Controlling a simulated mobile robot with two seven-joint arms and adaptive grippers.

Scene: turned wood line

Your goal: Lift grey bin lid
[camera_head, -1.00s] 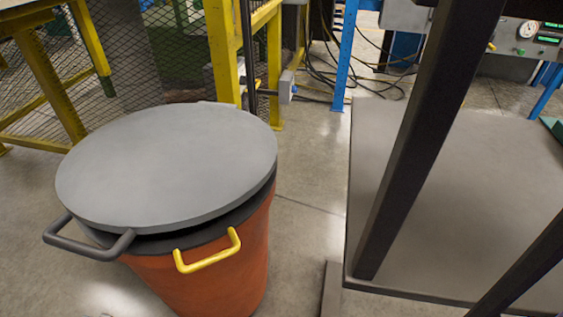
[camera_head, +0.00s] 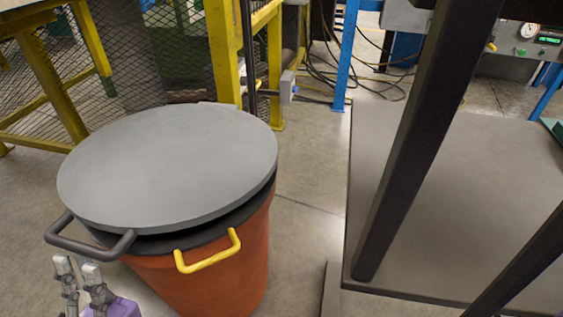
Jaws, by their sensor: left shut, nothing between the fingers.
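The grey round lid (camera_head: 168,165) lies on the orange bin (camera_head: 215,285), slightly tilted, with a dark gap under its near edge. A dark grey handle (camera_head: 90,245) sticks out at the near left of the bin's top. My right gripper is out of view.
A grey platform (camera_head: 470,200) with dark slanted posts (camera_head: 420,150) stands on the right. A yellow frame (camera_head: 222,50) and mesh fence (camera_head: 125,50) stand behind the bin. Cables (camera_head: 335,70) lie at the back. The floor between bin and platform is clear.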

